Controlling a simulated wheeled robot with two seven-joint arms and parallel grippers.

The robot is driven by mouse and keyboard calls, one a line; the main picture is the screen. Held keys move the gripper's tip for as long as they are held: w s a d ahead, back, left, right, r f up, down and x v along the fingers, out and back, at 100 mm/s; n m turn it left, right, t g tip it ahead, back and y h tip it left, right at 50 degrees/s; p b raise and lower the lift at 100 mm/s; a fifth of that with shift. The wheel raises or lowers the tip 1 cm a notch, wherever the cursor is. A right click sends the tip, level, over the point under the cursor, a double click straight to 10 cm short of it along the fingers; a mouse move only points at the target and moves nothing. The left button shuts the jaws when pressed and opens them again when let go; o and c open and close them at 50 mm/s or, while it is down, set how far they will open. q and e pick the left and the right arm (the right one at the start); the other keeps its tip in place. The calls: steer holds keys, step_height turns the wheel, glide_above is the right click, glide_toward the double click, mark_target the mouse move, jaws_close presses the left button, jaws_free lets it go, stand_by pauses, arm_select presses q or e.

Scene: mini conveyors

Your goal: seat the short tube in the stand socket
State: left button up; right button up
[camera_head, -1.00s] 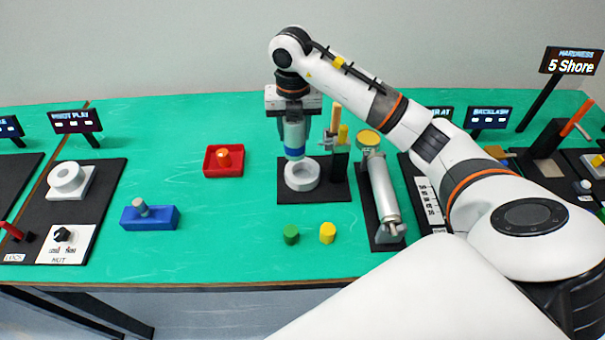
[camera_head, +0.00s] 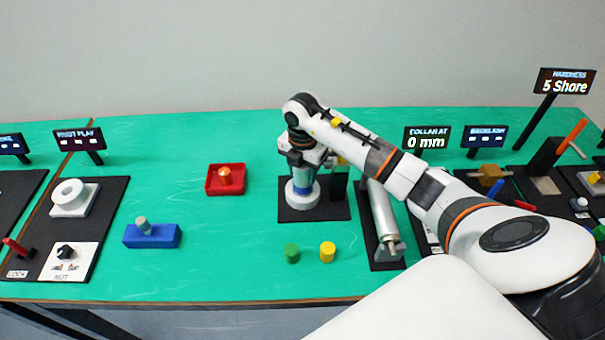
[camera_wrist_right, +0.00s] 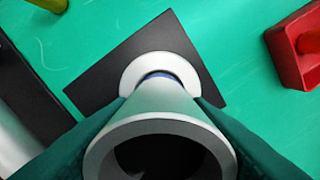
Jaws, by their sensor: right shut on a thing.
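The short tube, pale with a blue band (camera_head: 303,181), stands upright between the fingers of my right gripper (camera_head: 304,168), which is shut on it. The stand socket is a white ring (camera_head: 299,201) on a black base plate (camera_head: 335,212). The tube's lower end is at the ring's opening. In the right wrist view the tube (camera_wrist_right: 160,110) runs down to the white socket ring (camera_wrist_right: 187,70), its blue band at the hole. How deep it sits is hidden. My left gripper is not in view.
A black post (camera_head: 339,186) stands on the same plate, right beside the gripper. A grey cylinder (camera_head: 383,212) lies further right. Green (camera_head: 292,253) and yellow (camera_head: 327,252) pegs stand in front. A red tray (camera_head: 212,184) and blue block (camera_head: 152,237) are left, with open green table between.

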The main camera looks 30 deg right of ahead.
steer(key=shift+f, duration=0.85)
steer(key=shift+f, duration=0.1)
steer(key=o, duration=1.2)
steer(key=shift+c, duration=0.2)
step_height(320, 180, up, 11)
steer(key=shift+r+b, duration=0.1)
steer(key=shift+b, duration=1.15)
steer(key=shift+r, duration=0.55)
